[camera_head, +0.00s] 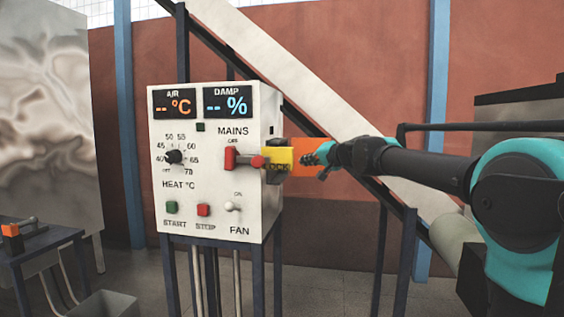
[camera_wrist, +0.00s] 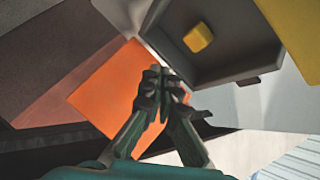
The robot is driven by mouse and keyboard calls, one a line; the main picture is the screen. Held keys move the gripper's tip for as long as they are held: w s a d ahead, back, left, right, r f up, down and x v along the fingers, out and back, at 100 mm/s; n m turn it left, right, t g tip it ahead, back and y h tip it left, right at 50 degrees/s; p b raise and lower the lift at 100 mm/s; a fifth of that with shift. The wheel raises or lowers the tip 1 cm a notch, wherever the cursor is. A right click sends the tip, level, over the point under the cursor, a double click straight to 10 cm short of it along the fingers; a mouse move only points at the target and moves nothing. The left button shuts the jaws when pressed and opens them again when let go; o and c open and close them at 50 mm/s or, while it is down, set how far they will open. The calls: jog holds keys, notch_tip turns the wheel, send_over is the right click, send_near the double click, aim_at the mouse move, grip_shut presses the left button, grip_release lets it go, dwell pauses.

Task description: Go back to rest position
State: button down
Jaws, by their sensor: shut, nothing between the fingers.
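My gripper (camera_head: 313,158) is at the right of the white control panel (camera_head: 190,225), its fingertips in front of an orange surface (camera_head: 301,146). In the wrist view my gripper (camera_wrist: 163,86) has its fingertips together with nothing held between them. The orange surface also shows behind the fingers there (camera_wrist: 105,88). I cannot tell whether the fingertips touch it. My arm reaches in from the right in the head view.
On the panel are a red MAINS handle (camera_head: 230,159) and a yellow LOCK piece (camera_head: 278,164) near my fingertips. A slanted pale beam (camera_head: 300,90) runs behind my arm. The wrist view shows a grey tray (camera_wrist: 235,65) holding a yellow block (camera_wrist: 198,38).

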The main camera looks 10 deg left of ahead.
jog(key=s+d+f+n+g+h, duration=0.15)
jog(key=s+d+f, duration=0.35)
jog(key=f, duration=0.5)
jog(key=s+d+f+n+g+h, duration=0.15)
jog(key=s+d+f, duration=0.35)
jog(key=f, duration=0.5)
jog(key=s+d+f+g+h, duration=0.1)
jog(key=s+d+f+h, duration=0.15)
jog(key=s+f, duration=0.6)
jog(key=s+d+f+g+h, duration=0.1)
jog(key=s+d+f+h, duration=0.1)
jog(key=s+d+f, duration=0.5)
jog(key=s+d+f+g+h, duration=0.1)
jog(key=s+d+f+h, duration=0.2)
jog(key=s+d+f, duration=0.5)
jog(key=s+f, duration=0.3)
jog(key=f, duration=0.2)
jog(key=shift+s+g, duration=0.3)
jog(key=shift+g, duration=0.1)
jog(key=shift+r, duration=0.1)
